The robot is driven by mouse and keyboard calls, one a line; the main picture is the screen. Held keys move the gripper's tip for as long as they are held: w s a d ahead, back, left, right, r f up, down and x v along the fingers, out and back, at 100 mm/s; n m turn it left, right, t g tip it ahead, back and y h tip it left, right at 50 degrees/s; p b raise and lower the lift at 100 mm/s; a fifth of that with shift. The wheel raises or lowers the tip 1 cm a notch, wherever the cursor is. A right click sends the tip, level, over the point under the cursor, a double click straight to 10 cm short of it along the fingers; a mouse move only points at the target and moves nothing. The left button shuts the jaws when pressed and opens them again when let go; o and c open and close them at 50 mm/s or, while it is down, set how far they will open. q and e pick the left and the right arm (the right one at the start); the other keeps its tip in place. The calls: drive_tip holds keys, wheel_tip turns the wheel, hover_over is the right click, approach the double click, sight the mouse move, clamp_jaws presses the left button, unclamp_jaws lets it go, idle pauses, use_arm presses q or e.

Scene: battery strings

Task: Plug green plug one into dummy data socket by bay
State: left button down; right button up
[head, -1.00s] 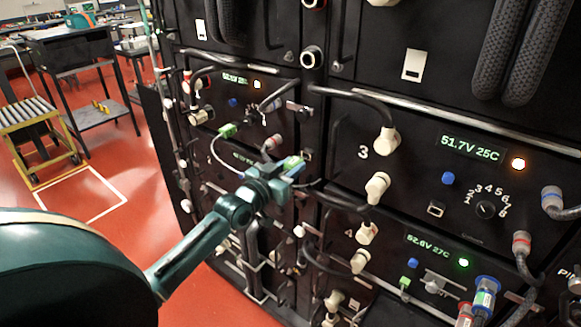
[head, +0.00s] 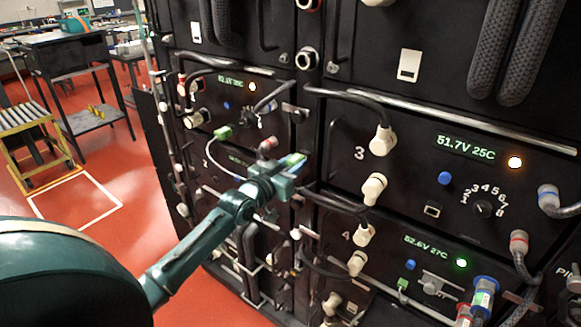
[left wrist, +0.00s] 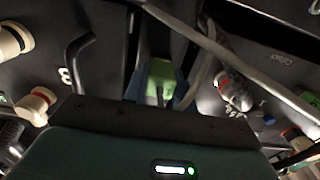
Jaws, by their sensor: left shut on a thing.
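My left gripper (head: 291,172) is shut on a green plug (head: 293,160) in front of the rack, left of the bay marked 3. The plug shows in the left wrist view as a green block (left wrist: 160,80) between the jaws, its front end hidden. A second green plug (head: 223,132) is at the upper left bay, with a thin white cable looping down from it towards my gripper. A small square data socket (head: 432,211) is on bay 3. I cannot tell which socket is the dummy one. My right gripper is not in view.
White elbow connectors (head: 374,188) and black cables (head: 345,96) stick out around my gripper. Another green plug (head: 402,284) is on the bay below. A grey handrail (head: 470,118) crosses above bay 3. Open red floor (head: 105,185) lies to the left.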

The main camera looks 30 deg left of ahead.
use_arm(q)
drive_tip(key=shift+w, duration=0.25)
drive_tip(key=c, duration=1.1)
unclamp_jaws()
drive_tip(key=shift+o, duration=0.2)
drive_tip(key=s+a+b, duration=0.1)
drive_tip(key=s, duration=1.2)
drive_tip(key=s+d+f+m+g+h, duration=0.1)
drive_tip(key=s+d+f+g, duration=0.2)
drive_tip(key=s+d+f, duration=0.5)
drive_tip(key=s+d+f+m+g+h, duration=0.1)
drive_tip(key=s+d+f+g, duration=0.3)
drive_tip(key=s+d+f, duration=0.5)
drive_tip(key=d+f, duration=0.4)
drive_tip(key=f, duration=0.2)
drive_tip(key=shift+s+d, duration=0.25)
drive_tip(key=shift+d, duration=0.15)
